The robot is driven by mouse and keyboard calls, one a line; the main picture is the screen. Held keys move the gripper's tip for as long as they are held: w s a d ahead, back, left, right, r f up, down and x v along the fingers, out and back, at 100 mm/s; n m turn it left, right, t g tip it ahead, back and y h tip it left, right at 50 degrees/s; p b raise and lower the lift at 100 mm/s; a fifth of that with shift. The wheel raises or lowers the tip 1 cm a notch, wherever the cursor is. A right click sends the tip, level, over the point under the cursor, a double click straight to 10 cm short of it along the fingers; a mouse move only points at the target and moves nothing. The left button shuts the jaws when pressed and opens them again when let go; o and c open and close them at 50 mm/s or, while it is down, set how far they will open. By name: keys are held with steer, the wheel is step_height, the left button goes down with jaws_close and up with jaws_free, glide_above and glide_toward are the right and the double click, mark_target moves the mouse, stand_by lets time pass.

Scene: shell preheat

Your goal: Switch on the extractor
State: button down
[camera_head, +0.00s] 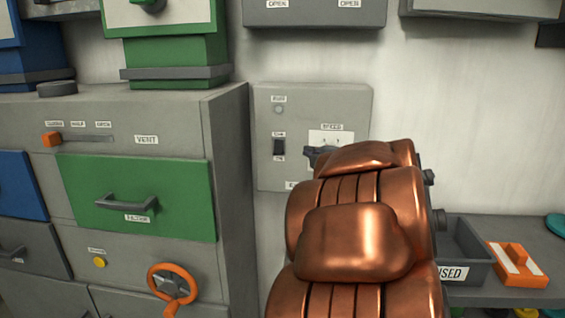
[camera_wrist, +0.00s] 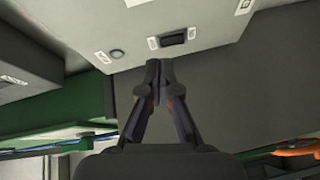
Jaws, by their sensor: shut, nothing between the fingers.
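The grey control panel (camera_head: 262,172) is on the wall in the head view, right of the big grey cabinet. It bears a small black switch (camera_head: 279,147) with tiny labels above and below. A small round grey lamp (camera_head: 279,109) sits above the switch and looks unlit. My gripper (camera_head: 312,154) is shut and empty, just right of the switch, in front of the part labelled SPEED. In the wrist view, the shut fingertips (camera_wrist: 160,66) lie just below the switch (camera_wrist: 174,37), and the lamp (camera_wrist: 117,53) is to their left. I cannot tell whether they touch the panel or which way the switch is set.
The cabinet (camera_head: 232,150) with a green drawer (camera_head: 135,197), an orange lever (camera_head: 52,139) and an orange handwheel (camera_head: 172,282) stands at the left. My copper arm covers the lower middle.

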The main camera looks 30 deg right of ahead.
steer(key=shift+s+a+f+n+y+b, duration=0.1)
steer(key=shift+a+f+n+y+b, duration=0.1)
steer(key=shift+a+f+n+y, duration=0.45)
steer(key=shift+s+a+f+n+y+b, duration=0.2)
steer(key=shift+f+n+y, duration=0.2)
steer(key=shift+n+y, duration=0.55)
steer(key=shift+s+a+f+n+y+b, duration=0.15)
steer(key=shift+a+f+n+y, duration=0.35)
steer(key=shift+n+y, duration=0.25)
steer(key=shift+w, duration=0.15)
glide_toward(275, 152)
steer(key=w+a, duration=0.3)
steer(key=shift+w+d+f+p, duration=0.2)
steer(key=shift+w+d+p, duration=0.15)
steer(key=shift+w+d, duration=0.4)
steer(key=shift+w+d+f+p, duration=0.3)
steer(key=shift+w+d, duration=0.2)
steer(key=shift+w, duration=0.3)
